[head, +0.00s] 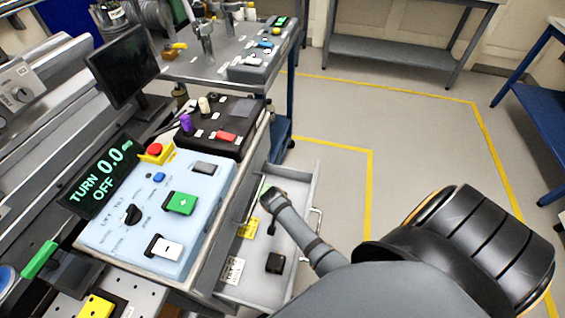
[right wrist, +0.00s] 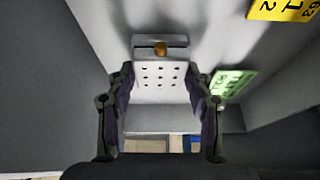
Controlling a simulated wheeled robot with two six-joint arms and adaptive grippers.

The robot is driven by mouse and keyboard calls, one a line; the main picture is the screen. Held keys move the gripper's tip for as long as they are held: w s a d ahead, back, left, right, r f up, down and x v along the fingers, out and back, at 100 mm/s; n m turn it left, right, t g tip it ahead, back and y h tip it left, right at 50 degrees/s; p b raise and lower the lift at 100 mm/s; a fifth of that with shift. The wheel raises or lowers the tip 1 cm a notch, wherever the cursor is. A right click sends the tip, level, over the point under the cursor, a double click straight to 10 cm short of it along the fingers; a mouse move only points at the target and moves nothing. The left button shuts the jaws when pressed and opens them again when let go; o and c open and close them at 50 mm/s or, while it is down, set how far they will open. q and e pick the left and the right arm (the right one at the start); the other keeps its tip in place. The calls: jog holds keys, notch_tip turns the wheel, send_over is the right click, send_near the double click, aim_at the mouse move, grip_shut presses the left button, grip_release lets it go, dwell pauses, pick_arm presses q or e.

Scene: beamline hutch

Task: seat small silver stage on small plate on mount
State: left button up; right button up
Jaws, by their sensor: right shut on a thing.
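The small silver stage (right wrist: 160,77) shows in the right wrist view as a pale block with several small holes and an orange-brown knob. It lies between the two fingers of my right gripper (right wrist: 160,105), which is shut on it. In the head view my right gripper (head: 271,197) is down inside the open drawer (head: 313,185), near its far end. The stage is hidden there by the gripper. I cannot pick out the small plate on its mount in either view. My left gripper is not in view.
The drawer also holds a black block (head: 275,262), a yellow label (head: 248,228) and a white label (head: 232,270). A light-blue control panel (head: 145,215) and a black box (head: 222,135) stand left of it. A blue-legged cart (head: 225,65) stands beyond.

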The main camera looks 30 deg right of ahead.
jog(key=shift+f, duration=0.2)
jog(key=o, duration=1.4)
jog(key=shift+f+b, duration=0.25)
jog(key=shift+b, duration=0.5)
jog(key=p+v, duration=0.3)
jog(key=v, duration=0.8)
jog(key=shift+s+a, duration=0.2)
jog(key=shift+a, duration=0.05)
jog(key=shift+f, duration=0.15)
